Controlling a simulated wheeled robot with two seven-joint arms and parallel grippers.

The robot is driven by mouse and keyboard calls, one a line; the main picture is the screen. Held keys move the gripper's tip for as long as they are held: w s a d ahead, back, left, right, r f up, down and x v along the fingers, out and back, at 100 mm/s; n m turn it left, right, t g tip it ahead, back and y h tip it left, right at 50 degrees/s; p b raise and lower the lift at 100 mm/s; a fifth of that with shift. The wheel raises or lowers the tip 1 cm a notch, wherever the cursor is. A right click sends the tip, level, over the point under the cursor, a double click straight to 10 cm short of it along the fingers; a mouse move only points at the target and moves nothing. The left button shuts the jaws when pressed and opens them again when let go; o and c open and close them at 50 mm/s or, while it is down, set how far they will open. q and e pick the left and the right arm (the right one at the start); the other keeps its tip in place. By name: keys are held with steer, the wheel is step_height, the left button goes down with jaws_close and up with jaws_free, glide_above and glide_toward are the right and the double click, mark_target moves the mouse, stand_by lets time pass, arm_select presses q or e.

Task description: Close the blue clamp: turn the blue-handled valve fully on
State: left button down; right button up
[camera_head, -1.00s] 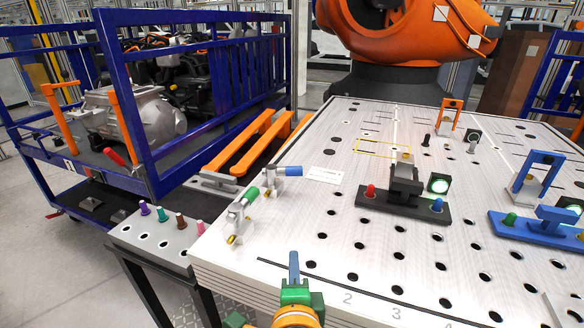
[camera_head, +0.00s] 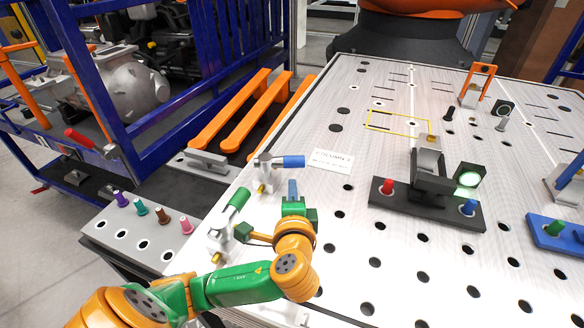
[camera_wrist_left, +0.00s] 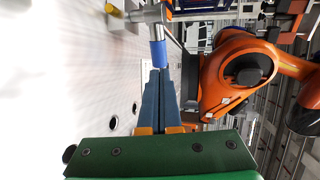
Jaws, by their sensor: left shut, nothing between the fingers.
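The blue-handled valve (camera_head: 268,163) stands near the left edge of the perforated table, its blue handle (camera_head: 293,161) pointing right. In the left wrist view the blue handle (camera_wrist_left: 159,53) is at the top centre. My left gripper (camera_head: 292,183) is shut and empty, its blue fingers just in front of the handle. In the left wrist view the left fingertips (camera_wrist_left: 160,76) sit just below the handle's end; I cannot tell whether they touch. A green-handled clamp (camera_head: 231,210) stands to the left, near my forearm. My right gripper is out of view.
A black fixture (camera_head: 430,206) with red and blue knobs stands to the right. A blue fixture (camera_head: 556,232) is at the right edge. A side shelf (camera_head: 127,232) holds several coloured pegs. A blue-framed cart (camera_head: 170,120) is at the left.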

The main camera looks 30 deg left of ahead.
mark_target(292, 165)
arm_select(q)
steer(key=p+x, duration=0.1)
steer(key=x, duration=0.7)
steer(key=shift+w+a+f, duration=0.15)
steer(key=shift+f, duration=0.05)
steer(key=shift+w+a+f, duration=0.1)
steer(key=shift+w+a, duration=0.1)
steer(key=shift+w, duration=0.15)
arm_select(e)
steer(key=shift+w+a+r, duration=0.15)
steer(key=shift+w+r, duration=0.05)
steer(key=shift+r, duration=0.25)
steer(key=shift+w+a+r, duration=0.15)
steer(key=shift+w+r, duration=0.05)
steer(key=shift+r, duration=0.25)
arm_select(q)
steer(key=shift+w+a+f, duration=0.1)
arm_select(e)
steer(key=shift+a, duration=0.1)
arm_select(q)
steer(key=shift+w, duration=0.1)
